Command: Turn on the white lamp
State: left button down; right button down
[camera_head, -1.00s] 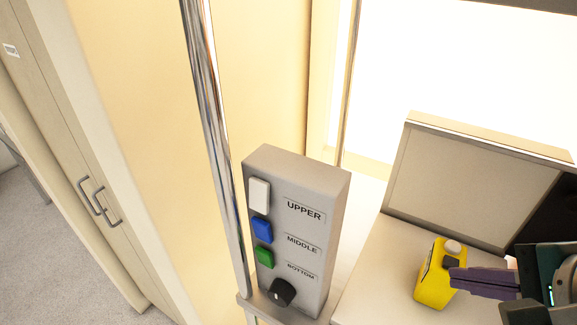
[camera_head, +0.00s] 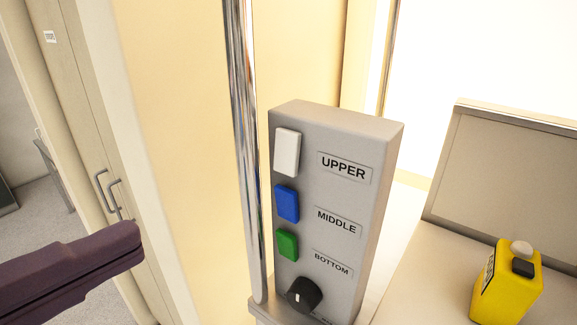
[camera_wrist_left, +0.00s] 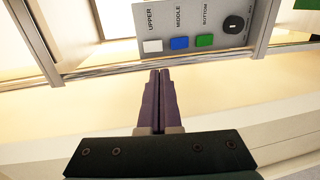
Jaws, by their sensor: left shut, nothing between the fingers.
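A grey control box (camera_head: 375,150) carries a white rectangular lamp button (camera_head: 288,152) beside the label UPPER. I cannot tell whether it is lit. A blue button (camera_head: 287,204) marked MIDDLE, a green button (camera_head: 288,245) marked BOTTOM and a black knob (camera_head: 304,294) sit below it. My left gripper (camera_head: 138,241) is shut and empty, left of the box and apart from it. In the left wrist view the shut fingers (camera_wrist_left: 160,73) point toward the box, with the white button (camera_wrist_left: 152,46) just beyond their tips, not touching. My right gripper is out of view.
A chrome post (camera_head: 245,150) stands just left of the box. A yellow container (camera_head: 506,285) stands on the pale surface at right, in front of a grey panel (camera_head: 510,170). Cabinet doors with handles (camera_head: 103,190) are at the left.

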pick_arm(q)
jog(key=p, duration=0.4)
send_near(283, 172)
jog(key=x, duration=0.5)
jog(key=shift+w+r, duration=0.15)
jog(key=shift+r, duration=0.15)
jog(key=shift+p+x, duration=0.35)
jog(key=shift+x, duration=0.45)
jog(key=shift+f, duration=0.2)
jog(key=shift+w+d+f, duration=0.15)
jog(key=shift+w, duration=0.05)
jog(key=shift+s, duration=0.15)
